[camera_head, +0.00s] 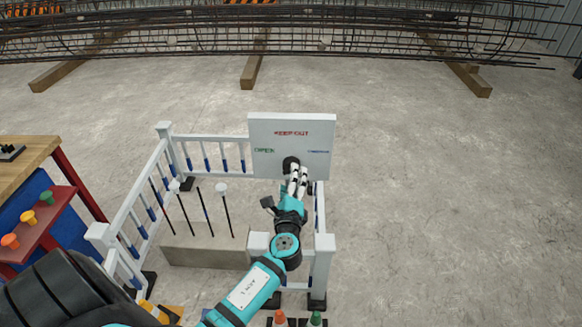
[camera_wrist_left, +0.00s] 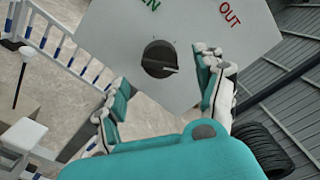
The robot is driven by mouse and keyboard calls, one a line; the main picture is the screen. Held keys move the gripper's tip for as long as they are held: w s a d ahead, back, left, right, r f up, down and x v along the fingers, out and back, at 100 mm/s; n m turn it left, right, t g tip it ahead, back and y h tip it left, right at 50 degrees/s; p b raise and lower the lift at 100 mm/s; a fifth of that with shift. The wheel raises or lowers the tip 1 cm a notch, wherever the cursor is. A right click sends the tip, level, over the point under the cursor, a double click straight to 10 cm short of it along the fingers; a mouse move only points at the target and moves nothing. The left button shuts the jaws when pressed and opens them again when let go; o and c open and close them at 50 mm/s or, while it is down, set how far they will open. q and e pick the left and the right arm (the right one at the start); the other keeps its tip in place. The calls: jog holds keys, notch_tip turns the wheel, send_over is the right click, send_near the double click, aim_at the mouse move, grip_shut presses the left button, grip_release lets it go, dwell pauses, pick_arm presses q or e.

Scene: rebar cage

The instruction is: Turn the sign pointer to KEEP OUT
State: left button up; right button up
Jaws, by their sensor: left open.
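A white sign board (camera_head: 270,125) stands at the back right corner of the white railing. It has red KEEP OUT at the top, green OPEN at left and a small blue label at right. The black round pointer knob (camera_head: 291,163) is on its lower middle, partly hidden by my left gripper (camera_head: 298,174) in the head view. In the left wrist view the knob (camera_wrist_left: 157,58) shows a white mark pointing right, between KEEP OUT and the blue label's side. My left gripper (camera_wrist_left: 165,85) is open, its fingers spread either side of the knob, seemingly not touching it. My right gripper is not visible.
White railing (camera_head: 208,140) encloses a concrete block (camera_head: 205,250) with thin rods standing by it. A workbench (camera_head: 25,150) with a red shelf of coloured pegs is at left. A rebar cage (camera_head: 270,35) lies behind. The floor at right is clear.

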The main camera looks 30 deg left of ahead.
pick_arm(q)
jog(key=shift+x, duration=2.3)
jog(key=shift+c, duration=0.2)
jog(key=c, duration=1.1)
